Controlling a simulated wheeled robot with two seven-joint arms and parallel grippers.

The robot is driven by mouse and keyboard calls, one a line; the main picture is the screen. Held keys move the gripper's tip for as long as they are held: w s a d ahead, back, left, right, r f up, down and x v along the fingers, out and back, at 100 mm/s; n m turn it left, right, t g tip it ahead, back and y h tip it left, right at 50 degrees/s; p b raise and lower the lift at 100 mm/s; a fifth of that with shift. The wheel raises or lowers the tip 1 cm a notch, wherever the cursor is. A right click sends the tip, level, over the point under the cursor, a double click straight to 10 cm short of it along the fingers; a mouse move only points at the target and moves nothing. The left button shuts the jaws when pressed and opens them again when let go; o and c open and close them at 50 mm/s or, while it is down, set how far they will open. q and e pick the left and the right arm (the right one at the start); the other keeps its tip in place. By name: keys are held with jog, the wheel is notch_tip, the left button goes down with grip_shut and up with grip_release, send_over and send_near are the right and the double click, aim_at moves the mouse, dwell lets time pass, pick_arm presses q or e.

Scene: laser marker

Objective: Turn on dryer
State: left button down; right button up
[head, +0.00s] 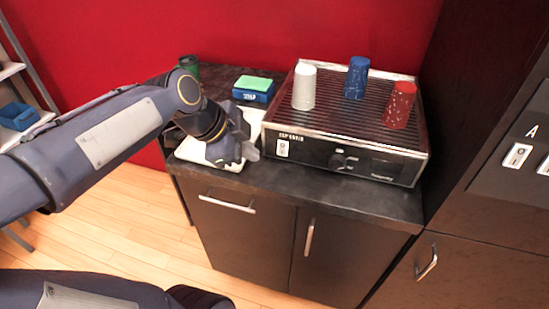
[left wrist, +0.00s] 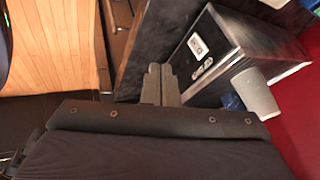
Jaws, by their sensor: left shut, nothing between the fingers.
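The dryer (head: 318,127) is a dark box with a slatted top, standing on the black counter. Its front panel carries a white switch (head: 283,148) at the left and a black knob (head: 340,161) near the middle. In the left wrist view the dryer (left wrist: 232,62) lies right of the fingers, with its white switch (left wrist: 197,45) facing them. My left gripper (head: 252,151) is shut and empty, just left of the dryer's front left corner and apart from the switch. Its closed fingertips show in the left wrist view (left wrist: 161,80). My right gripper is not in view.
A white cup (head: 304,86), a blue cup (head: 356,78) and a red cup (head: 399,105) stand upside down on the dryer. A blue box with a green sponge (head: 253,83) is behind my left gripper. A dark cabinet (head: 500,210) bounds the right. Bare counter (head: 350,190) lies before the dryer.

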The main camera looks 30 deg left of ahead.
aim_at(283, 148)
pick_arm(q)
jog(key=shift+w+a+r+m, duration=0.2)
jog(key=shift+w+a+m, duration=0.3)
jog(key=shift+m, duration=0.4)
jog(key=x, duration=1)
jog(key=shift+f, duration=0.15)
jog(key=w, duration=0.1)
jog(key=w+p, duration=0.1)
jog(key=shift+w+a, duration=0.3)
jog(key=shift+a, duration=0.05)
jog(key=shift+w+a+f, duration=0.15)
jog(key=shift+w+f, duration=0.05)
jog(key=shift+w, duration=0.45)
